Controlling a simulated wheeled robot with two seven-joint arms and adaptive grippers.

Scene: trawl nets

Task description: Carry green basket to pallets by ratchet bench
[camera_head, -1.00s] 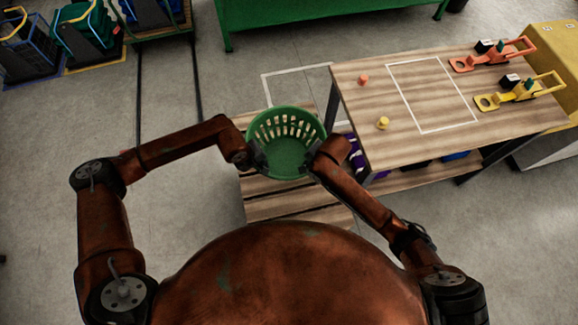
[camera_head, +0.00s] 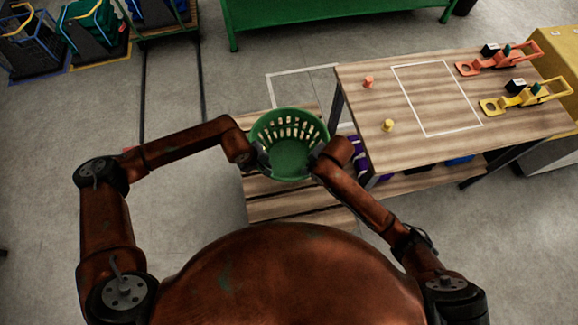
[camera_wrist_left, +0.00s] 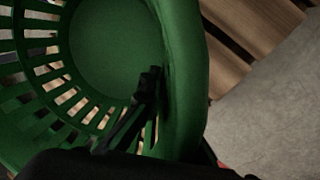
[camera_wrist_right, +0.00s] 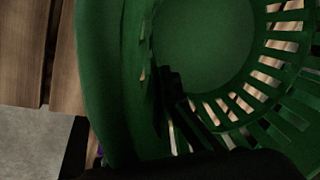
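The green basket (camera_head: 290,158) is round with slotted walls and looks empty. It is upright between my two grippers, over the wooden pallets (camera_head: 300,208) beside the bench (camera_head: 430,145). My left gripper (camera_head: 260,158) is at the basket's left rim, and in the left wrist view a dark finger (camera_wrist_left: 140,110) lies inside the wall. My right gripper (camera_head: 316,158) is at the right rim, and in the right wrist view a finger (camera_wrist_right: 178,105) lies inside the wall. Both appear shut on the rim. The gap between basket and pallets cannot be judged.
Orange and yellow ratchets (camera_head: 528,95) lie on the bench, with small orange and yellow pegs and a white outlined rectangle. A green table (camera_head: 340,18) stands behind. Carts with crates (camera_head: 95,30) stand at the back left. The floor at left is clear.

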